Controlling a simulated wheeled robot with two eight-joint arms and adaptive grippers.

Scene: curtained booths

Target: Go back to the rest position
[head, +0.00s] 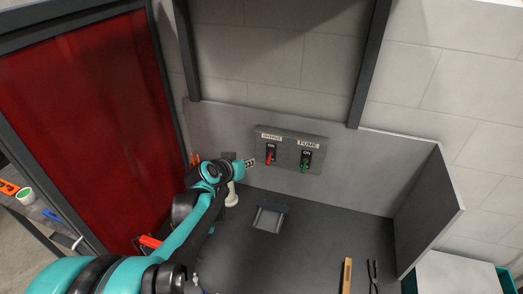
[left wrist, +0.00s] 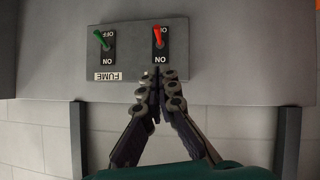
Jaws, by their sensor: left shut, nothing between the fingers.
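My left gripper (head: 250,162) reaches in from the left, in front of the grey switch panel (head: 290,137). In the left wrist view, which is upside down, its fingertips (left wrist: 158,74) are together with nothing between them, by the red switch's ON mark. The red switch lever (head: 270,157) points down, away from ON; it also shows in the wrist view (left wrist: 158,36). The green lever (head: 305,160) under the FUME label points down, toward OFF in the wrist view (left wrist: 104,40). I cannot tell whether the fingers touch the panel. My right gripper is not in view.
The dark bench (head: 325,235) has low walls at the back and right. A grey block (head: 270,219) lies on it, with a wooden-coloured bar (head: 346,276) and a dark tool (head: 373,275) near the front. A red curtain (head: 95,110) hangs at left.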

